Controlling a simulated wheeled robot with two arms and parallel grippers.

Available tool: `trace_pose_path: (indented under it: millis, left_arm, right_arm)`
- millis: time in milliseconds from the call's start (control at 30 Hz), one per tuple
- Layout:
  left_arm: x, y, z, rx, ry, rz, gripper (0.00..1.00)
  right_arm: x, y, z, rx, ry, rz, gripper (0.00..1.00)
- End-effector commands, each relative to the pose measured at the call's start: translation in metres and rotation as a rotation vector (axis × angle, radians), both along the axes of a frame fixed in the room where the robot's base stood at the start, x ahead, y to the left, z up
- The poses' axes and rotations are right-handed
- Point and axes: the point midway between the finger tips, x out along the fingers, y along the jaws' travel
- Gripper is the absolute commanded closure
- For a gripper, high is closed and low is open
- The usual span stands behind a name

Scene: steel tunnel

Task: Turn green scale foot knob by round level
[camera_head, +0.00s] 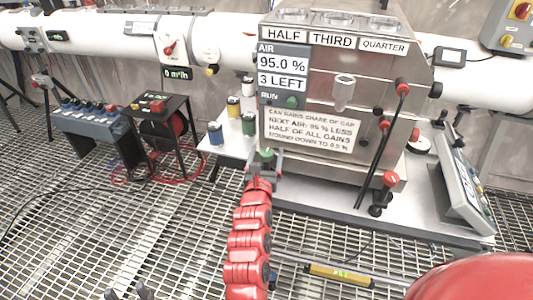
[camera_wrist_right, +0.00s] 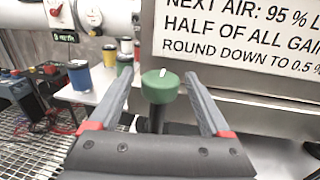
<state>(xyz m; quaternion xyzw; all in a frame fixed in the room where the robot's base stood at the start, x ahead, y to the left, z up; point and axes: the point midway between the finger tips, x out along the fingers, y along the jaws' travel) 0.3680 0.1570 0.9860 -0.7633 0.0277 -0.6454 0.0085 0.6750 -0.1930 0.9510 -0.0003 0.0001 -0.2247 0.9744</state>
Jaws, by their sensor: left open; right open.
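The green knob (camera_wrist_right: 160,88) stands on a dark stem in front of the steel cabinet, with a small white mark on its top. In the head view the green knob (camera_head: 266,153) is at the end of my red right arm. My right gripper (camera_wrist_right: 158,82) is open, with one finger on each side of the knob and visible gaps to both. The right gripper (camera_head: 264,160) also shows in the head view. My left gripper (camera_head: 127,292) is open and empty, low over the grating. A round white-topped item (camera_head: 419,143) sits right of the cabinet; I cannot tell if it is the level.
The steel cabinet (camera_head: 325,185) with printed signs stands on a pale bench (camera_head: 300,193). Blue (camera_head: 215,134), yellow and green canisters stand left of the knob.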

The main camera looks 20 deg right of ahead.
Motion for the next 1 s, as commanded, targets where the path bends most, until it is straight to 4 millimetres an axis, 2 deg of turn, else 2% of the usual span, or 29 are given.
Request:
trace_pose_path:
  millis: [167, 600, 767, 867, 1000]
  left_arm:
    - [0.0, 0.0, 0.0, 0.0, 0.0, 0.0, 0.5]
    - [0.0, 0.0, 0.0, 0.0, 0.0, 0.0, 0.5]
    - [0.0, 0.0, 0.006, 0.0, 0.0, 0.0, 0.5]
    - [0.0, 0.0, 0.023, 0.0, 0.0, 0.0, 0.5]
    - [0.0, 0.0, 0.056, 0.0, 0.0, 0.0, 0.5]
  right_arm:
    - [0.0, 0.0, 0.0, 0.0, 0.0, 0.0, 0.19]
    - [0.0, 0.0, 0.0, 0.001, 0.0, 0.0, 0.98]
    - [0.0, 0.0, 0.003, -0.003, 0.001, 0.003, 1.0]
    - [0.003, -0.001, 0.009, -0.012, 0.003, 0.015, 1.0]
    - [0.006, -0.003, 0.018, -0.029, -0.001, 0.046, 1.0]
